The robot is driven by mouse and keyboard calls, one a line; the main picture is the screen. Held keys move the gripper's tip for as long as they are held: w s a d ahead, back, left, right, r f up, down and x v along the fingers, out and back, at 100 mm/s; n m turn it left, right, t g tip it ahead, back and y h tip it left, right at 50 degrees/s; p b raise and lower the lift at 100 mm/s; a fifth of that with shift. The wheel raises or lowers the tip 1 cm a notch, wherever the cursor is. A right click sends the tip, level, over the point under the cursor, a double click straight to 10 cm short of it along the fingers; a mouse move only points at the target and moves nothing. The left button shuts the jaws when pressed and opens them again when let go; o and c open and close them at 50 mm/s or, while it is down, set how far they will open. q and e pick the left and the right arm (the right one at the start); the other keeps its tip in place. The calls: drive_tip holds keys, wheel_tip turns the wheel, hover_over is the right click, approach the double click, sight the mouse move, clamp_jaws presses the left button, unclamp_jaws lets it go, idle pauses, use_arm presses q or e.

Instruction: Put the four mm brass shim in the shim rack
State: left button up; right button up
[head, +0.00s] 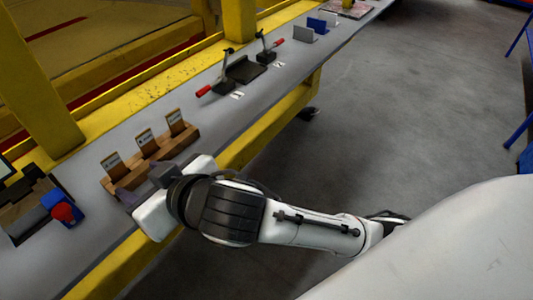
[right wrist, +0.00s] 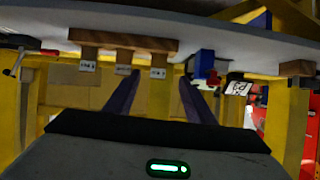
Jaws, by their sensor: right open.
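A wooden rack (head: 150,158) stands on the grey bench, with three upright brown plates (head: 145,140) in it, each bearing a white label. I cannot read the labels or tell which plate, if any, is the four mm brass shim. The right wrist view is upside down and shows the same rack (right wrist: 120,40) with its plates (right wrist: 122,58) below it. My right gripper (head: 140,184) is open, close to the rack's near side. In the wrist view its two fingers (right wrist: 155,84) are apart with nothing held between them. My left gripper is not in view.
A blue and red object (head: 60,207) sits by a dark tray at the left. Two red-handled clamps (head: 228,75) flank a dark plate (head: 245,69) farther along the bench. Small upright panels (head: 304,34) stand beyond. Bench between rack and clamps is mostly clear.

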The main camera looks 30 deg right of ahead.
drive_tip(key=s+d+f+m+g, duration=0.1)
drive_tip(key=s+d+f, duration=0.15)
drive_tip(key=f, duration=0.75)
drive_tip(key=s+d+f+m+g, duration=0.15)
drive_tip(key=d+f, duration=0.25)
drive_tip(key=f, duration=0.5)
drive_tip(key=s+d+f+h, duration=0.2)
drive_tip(key=s+d+f, duration=0.8)
drive_tip(key=s+f, duration=0.3)
drive_tip(key=shift+s+d+f+h, duration=0.15)
drive_tip(key=shift+d+f+h, duration=0.15)
drive_tip(key=shift+f+h, duration=0.1)
